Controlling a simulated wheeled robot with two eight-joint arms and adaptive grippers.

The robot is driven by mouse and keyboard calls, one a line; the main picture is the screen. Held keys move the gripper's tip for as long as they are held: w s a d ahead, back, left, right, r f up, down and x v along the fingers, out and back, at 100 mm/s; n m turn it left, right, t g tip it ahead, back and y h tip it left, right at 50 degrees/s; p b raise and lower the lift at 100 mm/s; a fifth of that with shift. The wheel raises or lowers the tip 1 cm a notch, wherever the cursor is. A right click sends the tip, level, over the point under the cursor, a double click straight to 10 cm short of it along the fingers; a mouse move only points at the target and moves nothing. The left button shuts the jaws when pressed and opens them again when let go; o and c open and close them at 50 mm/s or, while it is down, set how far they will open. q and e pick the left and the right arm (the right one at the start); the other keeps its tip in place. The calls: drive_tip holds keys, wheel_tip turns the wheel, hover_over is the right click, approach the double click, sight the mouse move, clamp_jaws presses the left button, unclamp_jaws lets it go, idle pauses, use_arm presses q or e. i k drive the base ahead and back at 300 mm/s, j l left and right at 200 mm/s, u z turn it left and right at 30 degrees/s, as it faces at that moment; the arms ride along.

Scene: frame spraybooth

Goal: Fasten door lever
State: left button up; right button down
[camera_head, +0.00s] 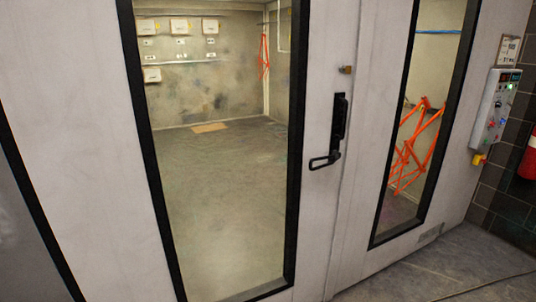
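A black door lever (325,160) is mounted at the right edge of the large grey left door (80,95). Its upright black plate (339,118) stands next to the seam between the two doors, and the handle part sticks out to the left at the plate's lower end. A small brass-coloured fitting (346,70) sits above the plate at the seam. The doors look closed or nearly so; I cannot tell whether the latch is engaged. Neither of my grippers is in view.
Tall black-framed windows in both doors show a room with orange folding racks (416,145) and white boxes (180,26). A control box (495,110) hangs at the right, beside a red extinguisher (529,158). A cable (490,286) lies on the otherwise clear floor at lower right.

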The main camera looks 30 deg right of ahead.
sight(335, 155)
drive_tip(key=z, duration=1.55)
